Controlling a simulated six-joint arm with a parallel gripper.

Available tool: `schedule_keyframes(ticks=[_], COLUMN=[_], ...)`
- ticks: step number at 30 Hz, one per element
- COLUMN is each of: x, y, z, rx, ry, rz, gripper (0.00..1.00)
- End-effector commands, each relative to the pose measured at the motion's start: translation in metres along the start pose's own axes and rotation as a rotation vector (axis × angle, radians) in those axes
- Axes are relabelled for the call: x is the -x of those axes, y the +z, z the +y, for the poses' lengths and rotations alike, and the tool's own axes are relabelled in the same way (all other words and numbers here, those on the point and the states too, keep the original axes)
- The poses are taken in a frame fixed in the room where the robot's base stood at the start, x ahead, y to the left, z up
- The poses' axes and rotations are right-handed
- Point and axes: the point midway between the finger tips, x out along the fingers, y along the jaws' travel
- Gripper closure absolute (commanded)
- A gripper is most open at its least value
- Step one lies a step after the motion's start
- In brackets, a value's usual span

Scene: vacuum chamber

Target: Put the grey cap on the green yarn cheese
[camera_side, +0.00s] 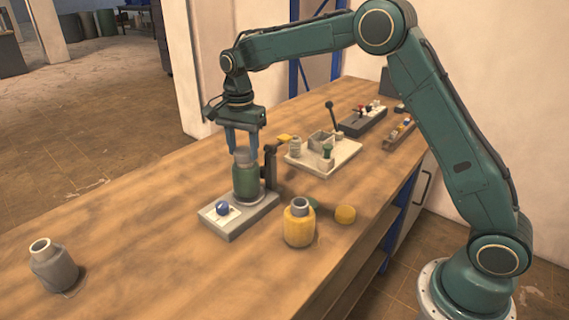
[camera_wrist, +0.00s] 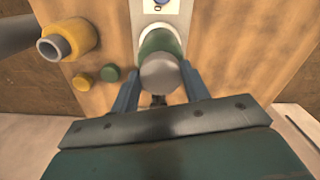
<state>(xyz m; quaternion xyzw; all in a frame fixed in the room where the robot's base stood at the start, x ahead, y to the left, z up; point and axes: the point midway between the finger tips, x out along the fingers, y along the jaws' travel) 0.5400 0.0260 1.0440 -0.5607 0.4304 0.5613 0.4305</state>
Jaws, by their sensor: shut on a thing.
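The green yarn cheese (camera_side: 246,183) stands upright on a grey device base (camera_side: 262,208); its green side also shows in the wrist view (camera_wrist: 154,41). My gripper (camera_side: 242,150) points down directly over it, shut on the grey cap (camera_side: 244,157). In the wrist view, the cap (camera_wrist: 160,75) sits between the two blue fingers and covers much of the green cheese. The cap is at the cheese's top; I cannot tell whether it is seated or just above.
The base carries a blue knob (camera_side: 222,208) and a dark post (camera_side: 270,165) beside the cheese. A yellow container (camera_side: 299,225), yellow cap (camera_side: 345,214) and green cap (camera_side: 313,203) are nearby. A grey container (camera_side: 53,266) stands far left. A pale tray (camera_side: 340,158) lies behind.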

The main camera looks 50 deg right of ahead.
Motion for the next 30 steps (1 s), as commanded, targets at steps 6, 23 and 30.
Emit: schedule_keyframes(ticks=[6, 23, 30], x=[-0.006, -0.007, 0.005], y=[0.000, 0.000, 0.000], z=[0.000, 0.000, -0.001], rx=[0.000, 0.000, 0.000], ry=[0.000, -0.001, -0.003], rz=[0.000, 0.000, 0.001], gripper=[0.76, 0.29, 0.29])
